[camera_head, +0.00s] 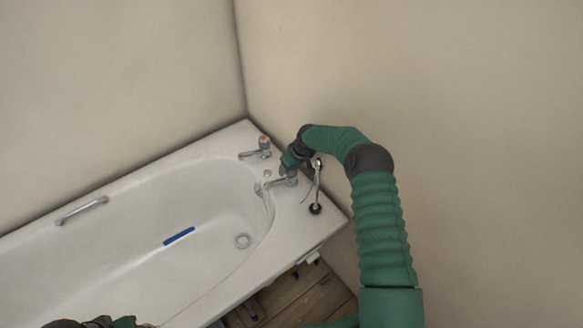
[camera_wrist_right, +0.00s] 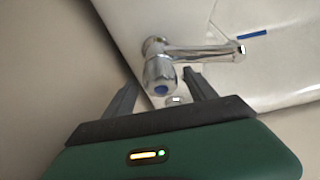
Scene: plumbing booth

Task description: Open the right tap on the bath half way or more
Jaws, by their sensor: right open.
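The right tap (camera_head: 281,182) is chrome and stands at the end of the bath, partly covered by my right gripper in the head view. In the right wrist view the tap's head (camera_wrist_right: 159,70) has a blue mark, and its spout (camera_wrist_right: 205,53) points right. My right gripper (camera_wrist_right: 158,78) is open, with one finger on each side of the tap's head. I cannot tell whether either finger touches it. In the head view my right gripper (camera_head: 287,170) is over the tap. Only a dark and green bit of my left arm shows at the bottom left edge.
The left tap (camera_head: 263,148) has a red mark and stands on the rim towards the corner. A chrome fitting (camera_head: 317,187) is close right of my gripper. Walls are close behind.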

